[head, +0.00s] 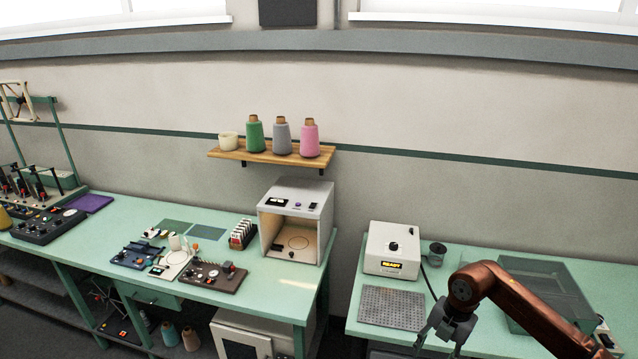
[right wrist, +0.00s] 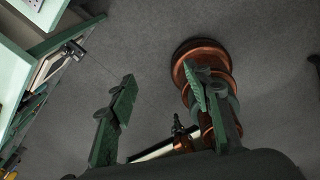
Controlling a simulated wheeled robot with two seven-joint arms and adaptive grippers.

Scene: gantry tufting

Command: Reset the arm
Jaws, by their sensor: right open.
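My right arm (head: 525,295) comes in from the lower right in the head view, copper coloured and bent at the elbow. Its grey gripper (head: 438,338) hangs down at the front of the right bench, partly cut off by the lower picture edge. In the right wrist view the right gripper (right wrist: 162,82) has its two green fingers wide apart. Nothing is between them but grey floor farther off. My left gripper is not in view.
The right green bench (head: 350,325) holds a white box with a READY display (head: 393,250), a perforated plate (head: 392,308) and a translucent case (head: 548,290). The left bench (head: 120,215) carries control boards and an open-front cabinet (head: 296,222). A shelf (head: 240,153) holds yarn cones.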

